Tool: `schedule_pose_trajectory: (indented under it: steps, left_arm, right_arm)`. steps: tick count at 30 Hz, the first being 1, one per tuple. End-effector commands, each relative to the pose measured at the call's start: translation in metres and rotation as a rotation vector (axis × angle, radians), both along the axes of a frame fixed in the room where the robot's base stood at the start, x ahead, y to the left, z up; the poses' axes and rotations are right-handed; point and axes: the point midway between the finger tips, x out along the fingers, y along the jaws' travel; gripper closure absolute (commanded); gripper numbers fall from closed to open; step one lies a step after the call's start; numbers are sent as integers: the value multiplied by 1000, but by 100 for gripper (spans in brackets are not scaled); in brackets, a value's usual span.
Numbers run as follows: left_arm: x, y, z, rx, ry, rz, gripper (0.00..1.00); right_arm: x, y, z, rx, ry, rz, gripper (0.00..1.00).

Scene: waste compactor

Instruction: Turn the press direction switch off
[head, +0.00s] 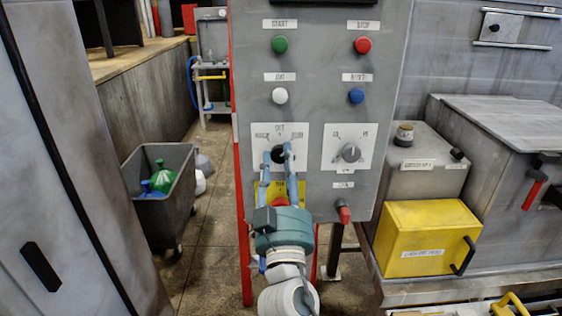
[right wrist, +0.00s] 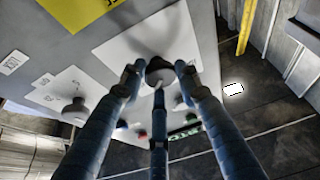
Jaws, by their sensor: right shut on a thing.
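The grey control panel (head: 320,110) stands upright in front of me in the head view. A dark round switch knob (head: 278,154) sits on its lower left white plate (head: 258,142), which has small labels at the top and sides. My right gripper (head: 277,160) reaches up from below and is shut on this knob, with its blue fingers at both sides. In the right wrist view, the knob (right wrist: 159,72) shows between the fingertips (right wrist: 158,78). The fingers partly cover the knob, so I cannot tell which way it points. My left gripper is not in view.
A second grey knob (head: 350,153) is on the right plate. Green (head: 280,44), red (head: 362,45), white (head: 280,96) and blue (head: 356,96) buttons are above. A red-tipped control (head: 344,213) sticks out below. A yellow box (head: 425,238) stands right, a grey bin (head: 160,195) left.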

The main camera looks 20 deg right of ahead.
Motion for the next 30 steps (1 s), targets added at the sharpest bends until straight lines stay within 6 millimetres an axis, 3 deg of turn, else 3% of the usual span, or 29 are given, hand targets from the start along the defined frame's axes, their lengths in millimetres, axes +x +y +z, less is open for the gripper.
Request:
schedule_pose_trajectory:
  steps: [1, 12, 30]
  left_arm:
    - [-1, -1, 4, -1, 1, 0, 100]
    - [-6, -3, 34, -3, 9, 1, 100]
    - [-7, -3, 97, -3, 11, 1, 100]
  right_arm:
    - [-1, 0, 8, -25, -7, 2, 94]
    - [-2, -1, 15, -303, 69, 3, 94]
    - [-2, -2, 17, -720, 185, 2, 94]
